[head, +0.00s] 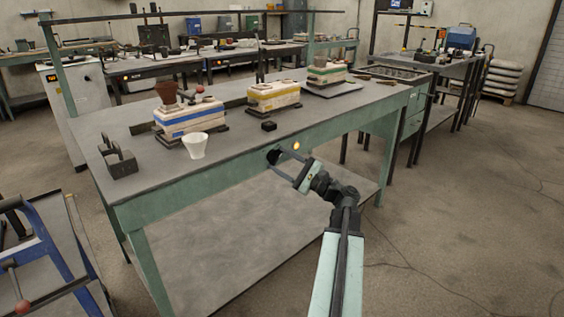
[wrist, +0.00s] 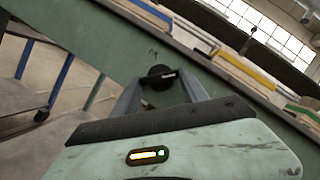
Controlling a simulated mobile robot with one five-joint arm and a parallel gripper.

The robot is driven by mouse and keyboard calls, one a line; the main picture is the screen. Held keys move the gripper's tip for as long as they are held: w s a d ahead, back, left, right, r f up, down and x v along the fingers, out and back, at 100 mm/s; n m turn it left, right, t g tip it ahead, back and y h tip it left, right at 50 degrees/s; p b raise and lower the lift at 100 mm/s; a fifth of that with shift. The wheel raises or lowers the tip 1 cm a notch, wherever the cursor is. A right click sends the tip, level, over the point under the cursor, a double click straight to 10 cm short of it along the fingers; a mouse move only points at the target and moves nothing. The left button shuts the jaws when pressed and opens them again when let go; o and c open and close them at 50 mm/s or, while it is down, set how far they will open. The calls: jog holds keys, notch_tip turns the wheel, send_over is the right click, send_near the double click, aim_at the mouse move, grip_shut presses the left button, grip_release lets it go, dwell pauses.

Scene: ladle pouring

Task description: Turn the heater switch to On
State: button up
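The heater switch (head: 273,156) is a round black knob on the green front edge of the workbench. In the wrist view the knob (wrist: 158,86) lies between and just beyond my fingertips, its bar lying nearly crosswise with a white mark toward the right. My gripper (head: 278,159) points at the knob with its two fingers spread. In the wrist view the fingers (wrist: 161,82) stand on either side of the knob; whether they touch it I cannot tell. An orange lamp (head: 296,146) glows on the bench edge right of the knob.
On the workbench top (head: 235,148) stand several white moulds with coloured bands, such as the blue-banded one (head: 190,121). A white cup (head: 195,145) and a small black block (head: 268,126) stand near the front edge. A blue cart (head: 45,240) is at lower left.

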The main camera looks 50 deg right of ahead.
jog(key=o, duration=0.4)
jog(key=shift+c, duration=0.2)
jog(key=b+v, duration=0.2)
jog(key=v, duration=0.6)
